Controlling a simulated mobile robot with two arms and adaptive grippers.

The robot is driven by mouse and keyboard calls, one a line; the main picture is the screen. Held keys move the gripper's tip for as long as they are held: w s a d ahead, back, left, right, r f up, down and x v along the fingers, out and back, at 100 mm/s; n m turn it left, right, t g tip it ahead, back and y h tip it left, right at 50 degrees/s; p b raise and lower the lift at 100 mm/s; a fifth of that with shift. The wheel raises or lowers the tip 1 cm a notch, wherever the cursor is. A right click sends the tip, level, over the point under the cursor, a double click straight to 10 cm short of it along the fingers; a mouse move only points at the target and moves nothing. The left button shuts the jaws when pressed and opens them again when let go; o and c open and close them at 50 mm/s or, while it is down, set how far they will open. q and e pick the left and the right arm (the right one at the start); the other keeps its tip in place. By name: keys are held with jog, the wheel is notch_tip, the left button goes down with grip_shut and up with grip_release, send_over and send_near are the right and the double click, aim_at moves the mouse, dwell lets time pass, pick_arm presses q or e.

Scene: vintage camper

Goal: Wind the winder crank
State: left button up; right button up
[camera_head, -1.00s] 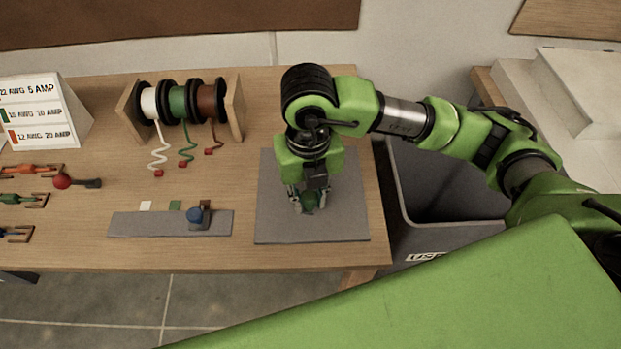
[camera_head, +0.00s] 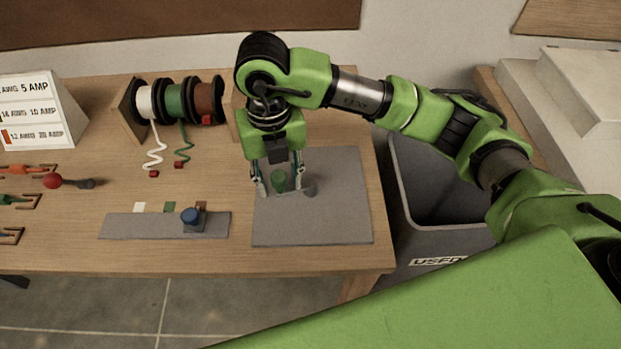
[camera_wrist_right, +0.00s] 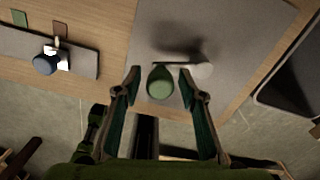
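The winder crank shows its green knob (camera_head: 279,178) and its small grey hub (camera_head: 309,190) over a grey plate (camera_head: 345,225) at the right end of the bench. My right gripper (camera_head: 278,186) points down with one finger on each side of the green knob. In the right wrist view, the fingers (camera_wrist_right: 161,70) are spread and the knob (camera_wrist_right: 159,84) shows between them, with gaps to both. The crank's thin arm is partly hidden by the knob there; the hub (camera_wrist_right: 204,70) lies to its right. My left gripper is not in view.
Spools of white, green and brown wire (camera_head: 176,100) stand behind left. A grey strip (camera_head: 120,226) with a blue knob (camera_head: 190,215) lies left of the plate. A red-knobbed lever (camera_head: 52,181) is farther left. A grey bin (camera_head: 440,235) stands right of the bench.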

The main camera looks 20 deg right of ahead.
jog(key=shift+r, duration=0.1)
jog(key=shift+r+p, duration=1.35)
jog(key=shift+r, duration=1.05)
